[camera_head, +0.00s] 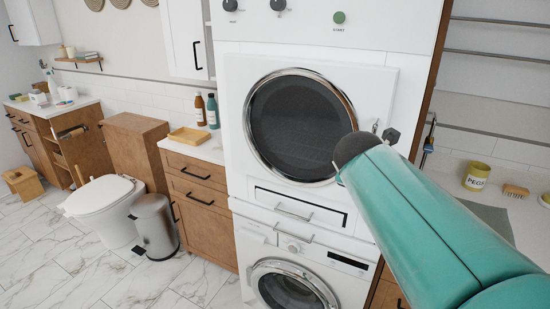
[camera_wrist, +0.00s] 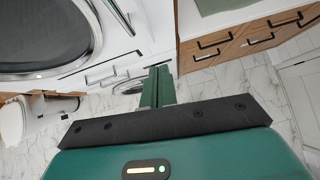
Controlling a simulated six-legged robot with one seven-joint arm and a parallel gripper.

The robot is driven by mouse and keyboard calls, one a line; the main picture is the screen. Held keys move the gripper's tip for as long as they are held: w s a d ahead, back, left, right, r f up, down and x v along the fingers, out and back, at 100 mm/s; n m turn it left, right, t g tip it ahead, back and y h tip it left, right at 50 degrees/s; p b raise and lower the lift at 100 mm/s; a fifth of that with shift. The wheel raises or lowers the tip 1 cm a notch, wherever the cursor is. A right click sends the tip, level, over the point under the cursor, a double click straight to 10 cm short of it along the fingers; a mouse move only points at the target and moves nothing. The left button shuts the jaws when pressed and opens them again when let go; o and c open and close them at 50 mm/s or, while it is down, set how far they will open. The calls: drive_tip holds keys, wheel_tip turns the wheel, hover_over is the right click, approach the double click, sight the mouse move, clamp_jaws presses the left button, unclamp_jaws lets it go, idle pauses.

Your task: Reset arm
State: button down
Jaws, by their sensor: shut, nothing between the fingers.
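My gripper (camera_wrist: 158,88) shows in the wrist view as green fingers close together, with nothing between them. It points down toward the marble floor, beside the white front of the stacked machines. In the head view my teal arm reaches in from the lower right, in front of the upper machine's right side, and my fingers cannot be made out there. The upper machine (camera_head: 232,110) has a round dark door that looks closed. The lower washing machine (camera_head: 322,262) stands under it, its door partly cut off by the frame.
Wooden drawers (camera_head: 195,183) stand left of the machines with bottles and a yellow tray on top. A toilet (camera_head: 103,200) and a metal bin (camera_head: 155,225) stand further left. A counter with a yellow pot (camera_head: 477,176) and a brush (camera_head: 516,191) is at right. Marble floor (camera_head: 60,260) is open at lower left.

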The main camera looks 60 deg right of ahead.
drive_tip(key=shift+w+a, duration=0.1)
drive_tip(key=shift+a, duration=0.05)
drive_tip(key=w+a+f+m+t+y, duration=0.2)
drive_tip(key=w+a+m, duration=0.2)
drive_tip(key=w+a, duration=0.5)
drive_tip(key=w+a+f+m+t+y, duration=0.25)
drive_tip(key=w+a+m, duration=0.25)
drive_tip(key=w+a, duration=0.4)
drive_tip(key=w+a+f+m+y, duration=0.1)
drive_tip(key=a+m, duration=0.3)
drive_tip(key=a, duration=0.7)
drive_tip(key=w+a+f+m+y, duration=0.1)
drive_tip(key=a+m, duration=0.4)
drive_tip(key=a, duration=0.7)
drive_tip(key=shift+w+f+t+y, duration=0.25)
drive_tip(key=shift+f+t+y, duration=0.2)
drive_tip(key=shift+f+y, duration=0.6)
drive_tip(key=shift+r, duration=0.25)
